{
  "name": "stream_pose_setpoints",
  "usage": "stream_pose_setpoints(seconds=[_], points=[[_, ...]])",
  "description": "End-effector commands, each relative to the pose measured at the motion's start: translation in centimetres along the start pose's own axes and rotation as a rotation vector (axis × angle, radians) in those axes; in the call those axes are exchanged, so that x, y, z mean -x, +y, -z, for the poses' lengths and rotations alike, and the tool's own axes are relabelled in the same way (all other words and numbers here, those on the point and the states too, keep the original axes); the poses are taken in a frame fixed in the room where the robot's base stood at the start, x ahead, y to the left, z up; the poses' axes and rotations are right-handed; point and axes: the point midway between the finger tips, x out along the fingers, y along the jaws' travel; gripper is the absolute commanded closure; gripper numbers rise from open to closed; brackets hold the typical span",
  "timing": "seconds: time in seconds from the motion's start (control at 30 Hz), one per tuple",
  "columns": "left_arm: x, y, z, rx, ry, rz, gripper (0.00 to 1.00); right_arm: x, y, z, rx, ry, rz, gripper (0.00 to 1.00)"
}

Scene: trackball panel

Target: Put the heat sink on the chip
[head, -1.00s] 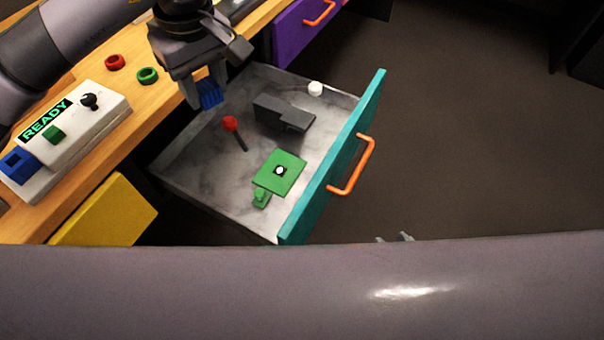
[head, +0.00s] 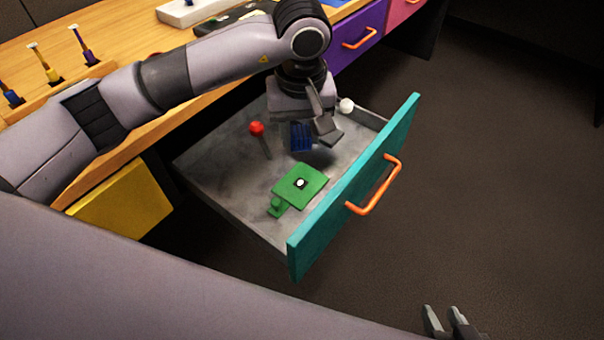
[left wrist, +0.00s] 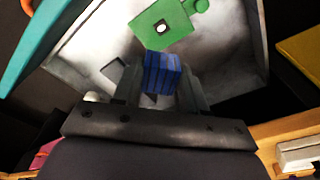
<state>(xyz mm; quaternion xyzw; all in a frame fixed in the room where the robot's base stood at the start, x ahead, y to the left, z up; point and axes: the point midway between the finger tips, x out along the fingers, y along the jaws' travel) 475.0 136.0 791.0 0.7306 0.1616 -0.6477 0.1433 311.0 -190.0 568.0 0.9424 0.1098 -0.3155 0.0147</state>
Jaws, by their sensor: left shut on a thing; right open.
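My left gripper (head: 303,125) is shut on the blue finned heat sink (head: 300,138) and holds it above the open drawer (head: 222,163). In the left wrist view the heat sink (left wrist: 162,73) sits between the two fingers. The green board (head: 312,178) lies in the drawer, nearer its front, with a small dark chip (head: 300,184) bearing a white spot in its middle. The chip (left wrist: 161,27) also shows in the left wrist view, beyond the heat sink and apart from it. My right gripper (head: 446,325) is at the bottom edge, open and apparently empty.
A white knob (head: 346,105) is at the drawer's right. The teal drawer front (head: 352,190) has an orange handle (head: 376,187). A small green piece (head: 277,206) adjoins the board.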

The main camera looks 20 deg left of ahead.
Motion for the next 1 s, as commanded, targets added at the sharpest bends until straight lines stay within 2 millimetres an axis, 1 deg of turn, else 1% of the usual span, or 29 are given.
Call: stream_pose_setpoints(seconds=[0.03, 0.1, 0.23, 0.3, 0.47, 0.73, 1.0], points=[[-1.7, 0.0, -0.3, 0.001, -0.005, 0.002, 0.89, -0.2, 0.0, -0.2, 0.0, 0.001, 0.0, 0.57], [-3.4, -0.1, -0.5, 0.0, -0.005, 0.002, 0.89, -0.3, 0.0, -0.3, 0.0, 0.001, 0.0, 0.57], [-5.7, 0.0, -0.7, 0.001, -0.001, 0.0, 0.89, -0.5, 0.0, -0.5, -0.002, 0.002, 0.0, 0.57], [-6.5, 0.0, -0.8, 0.001, -0.001, 0.0, 0.89, -0.5, -0.1, -0.6, -0.003, 0.002, 0.0, 0.57], [-7.4, 0.0, -0.9, 0.0, 0.0, -0.001, 0.89, -0.6, -0.1, -0.6, -0.004, 0.002, 0.0, 0.57], [-11.0, 0.0, -1.4, 0.001, -0.002, 0.0, 0.89, -0.9, -0.1, -1.0, -0.003, 0.002, 0.001, 0.57], [-11.2, 0.0, -1.3, 0.0, 0.001, -0.001, 0.89, -0.8, -0.1, -0.8, -0.002, 0.005, 0.002, 0.57]])
